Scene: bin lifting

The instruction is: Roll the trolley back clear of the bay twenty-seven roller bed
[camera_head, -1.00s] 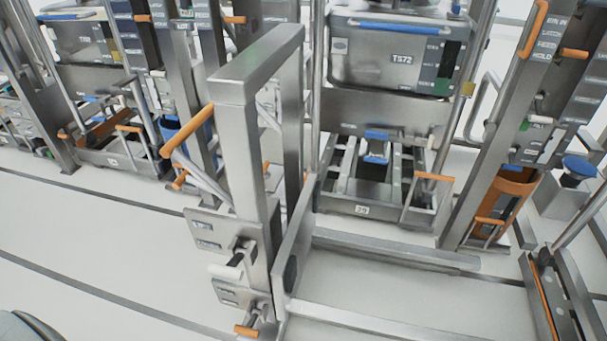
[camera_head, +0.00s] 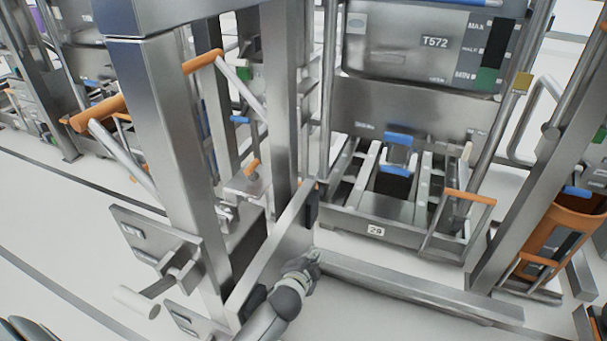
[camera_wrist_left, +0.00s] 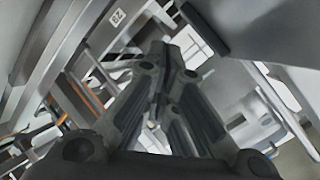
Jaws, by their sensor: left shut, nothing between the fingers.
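The trolley (camera_head: 175,130) is a tall steel frame in the left half of the head view, with orange-gripped handles (camera_head: 97,113). A low steel rail (camera_head: 410,283) runs right across the floor from its foot. My left gripper (camera_head: 312,260) is low beside the trolley's slanted side plate, above the floor; I cannot tell whether it touches. Its fingers (camera_wrist_left: 165,75) are together and empty in the left wrist view. A low roller bed (camera_head: 345,206) with a small number plate (camera_head: 376,231) stands behind the rail; the number is hard to read. My right gripper is out of view.
A grey bin (camera_head: 415,50) marked T572 hangs in the rack above the bed. An orange holder (camera_head: 562,235) stands by the right-hand post. Pale floor (camera_head: 60,215) is open at the left.

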